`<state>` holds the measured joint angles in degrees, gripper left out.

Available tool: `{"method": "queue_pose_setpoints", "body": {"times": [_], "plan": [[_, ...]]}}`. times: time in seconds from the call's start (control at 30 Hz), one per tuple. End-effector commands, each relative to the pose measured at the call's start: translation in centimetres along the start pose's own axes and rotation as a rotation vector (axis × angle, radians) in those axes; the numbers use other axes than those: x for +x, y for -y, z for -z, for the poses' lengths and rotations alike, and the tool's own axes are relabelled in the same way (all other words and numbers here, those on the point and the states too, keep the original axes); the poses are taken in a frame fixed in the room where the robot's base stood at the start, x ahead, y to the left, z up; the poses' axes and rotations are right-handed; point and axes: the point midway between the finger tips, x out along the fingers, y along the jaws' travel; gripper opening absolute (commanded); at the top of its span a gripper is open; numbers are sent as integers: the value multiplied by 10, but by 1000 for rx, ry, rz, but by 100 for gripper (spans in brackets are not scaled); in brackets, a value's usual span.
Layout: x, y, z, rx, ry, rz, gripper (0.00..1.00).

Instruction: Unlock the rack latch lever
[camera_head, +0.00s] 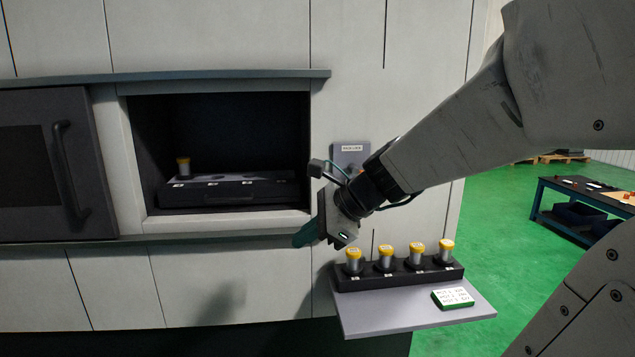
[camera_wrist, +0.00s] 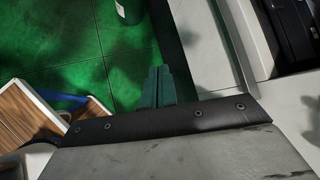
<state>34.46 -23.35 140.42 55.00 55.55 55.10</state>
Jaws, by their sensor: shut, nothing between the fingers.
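A small grey plate (camera_head: 350,152) with a white label sits on the machine front, right of the open chamber. My wrist covers its lower part, so I cannot make out the latch lever clearly. A dark block (camera_head: 316,168) on a thin stem shows beside my wrist; I cannot tell whether it is the lever or part of my arm. My gripper (camera_head: 305,235) is at the chamber's lower right corner, its teal fingers pointing left and down. In the wrist view the fingers (camera_wrist: 157,85) are together and empty.
A grey shelf (camera_head: 415,314) below my gripper carries a black holder (camera_head: 400,276) with several yellow-capped pieces and a green-edged card (camera_head: 452,298). A dark door (camera_head: 42,165) stands at the left. A blue workbench (camera_head: 580,210) is at the far right on open green floor.

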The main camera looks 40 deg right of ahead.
Motion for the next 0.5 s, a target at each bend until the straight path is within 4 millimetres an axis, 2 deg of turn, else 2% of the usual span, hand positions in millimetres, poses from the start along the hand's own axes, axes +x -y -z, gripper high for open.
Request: {"method": "queue_pose_setpoints", "body": {"times": [0.03,0.1,0.2,0.33,0.4,0.5], "plan": [[-8,33,22,248,31,105,0],[-24,76,52,583,99,253,0],[-54,121,102,991,215,436,0],[-91,153,156,1356,362,609,0],[-104,161,176,1474,421,665,0],[-114,167,191,1561,471,708,0]]}}
